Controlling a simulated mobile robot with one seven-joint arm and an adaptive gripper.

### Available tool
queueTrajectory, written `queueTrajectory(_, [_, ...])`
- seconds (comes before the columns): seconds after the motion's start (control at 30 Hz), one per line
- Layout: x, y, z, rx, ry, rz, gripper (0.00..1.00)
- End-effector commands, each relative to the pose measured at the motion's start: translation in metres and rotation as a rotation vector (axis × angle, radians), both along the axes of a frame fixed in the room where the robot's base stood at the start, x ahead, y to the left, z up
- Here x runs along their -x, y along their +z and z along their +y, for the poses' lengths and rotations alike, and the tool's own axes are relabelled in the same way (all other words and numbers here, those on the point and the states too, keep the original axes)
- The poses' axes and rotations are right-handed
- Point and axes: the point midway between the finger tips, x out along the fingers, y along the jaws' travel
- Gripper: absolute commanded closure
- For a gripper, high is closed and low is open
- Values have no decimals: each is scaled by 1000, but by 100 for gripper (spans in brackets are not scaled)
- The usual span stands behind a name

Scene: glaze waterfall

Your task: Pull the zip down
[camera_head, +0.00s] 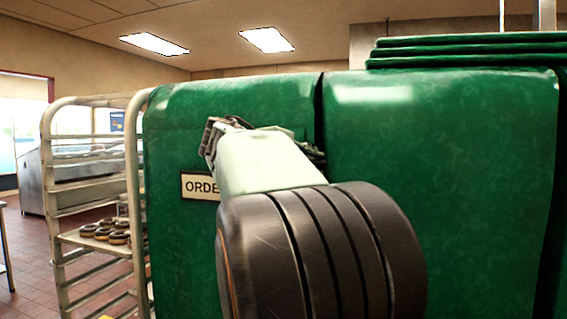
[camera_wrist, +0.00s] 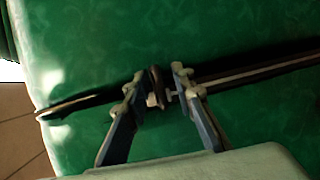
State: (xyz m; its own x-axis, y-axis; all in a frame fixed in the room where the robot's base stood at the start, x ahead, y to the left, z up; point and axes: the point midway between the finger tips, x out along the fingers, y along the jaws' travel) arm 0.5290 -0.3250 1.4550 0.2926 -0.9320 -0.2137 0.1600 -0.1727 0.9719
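A large green cover (camera_head: 440,170) fills most of the head view, with a dark vertical seam near its middle top. In the wrist view, a dark zip line (camera_wrist: 250,72) crosses the green surface from lower left to upper right. A small dark zip slider (camera_wrist: 156,86) with a pale piece beside it sits on this line. My gripper (camera_wrist: 158,85) is open, with one finger on each side of the slider. I cannot tell whether a finger touches it. In the head view my gripper (camera_head: 222,138) is against the cover's left part, and my arm hides the lower seam.
A label starting "ORDE" (camera_head: 199,186) is on the cover, partly behind my arm. A metal rack (camera_head: 60,215) with doughnuts (camera_head: 108,231) stands close on the left. A steel counter (camera_head: 32,183) is farther back. Tiled floor is open at the far left.

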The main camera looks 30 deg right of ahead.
Motion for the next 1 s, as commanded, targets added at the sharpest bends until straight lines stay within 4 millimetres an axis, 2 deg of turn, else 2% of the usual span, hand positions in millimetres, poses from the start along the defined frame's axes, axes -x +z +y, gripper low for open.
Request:
queueTrajectory(0.17, [0, 0, 0, 0, 0, 0, 77])
queueTrajectory(0.3, [0, 0, 0, 0, 0, 0, 92])
queueTrajectory(0.4, [0, 0, 0, 0, 0, 0, 100])
queueTrajectory(0.8, [-1, -2, 1, -2, 0, 1, 100])
queueTrajectory(1.0, [-9, -16, 1, -2, 0, 4, 100])
